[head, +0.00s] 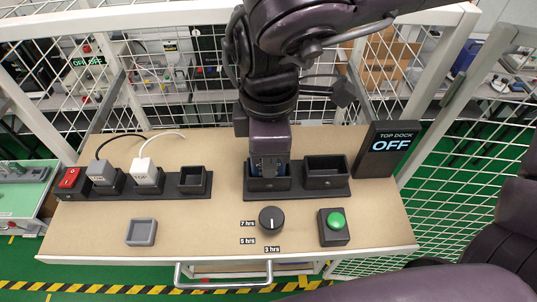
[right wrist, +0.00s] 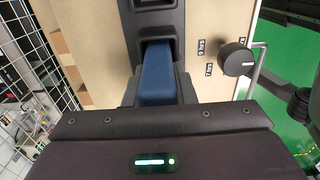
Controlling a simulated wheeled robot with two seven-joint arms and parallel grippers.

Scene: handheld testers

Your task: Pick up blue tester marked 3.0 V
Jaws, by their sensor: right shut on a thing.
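The blue tester (right wrist: 157,75) stands in the left slot of the black two-slot dock (head: 312,188). Its body shows in the right wrist view. In the head view only a bit of blue shows around the gripper, in the slot. My right gripper (head: 268,165) comes down from above and is shut on the blue tester. I cannot read any voltage marking or display on it. The right slot of the dock is empty. My left gripper is in neither view.
A black panel (head: 390,149) reads TOP DOCK OFF. A dial (head: 271,219) and a green button (head: 337,220) sit in front. At the left are a red switch (head: 69,178), two plugs in sockets and an empty socket (head: 193,180). A grey square tray (head: 142,232) is nearby. Wire mesh stands behind.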

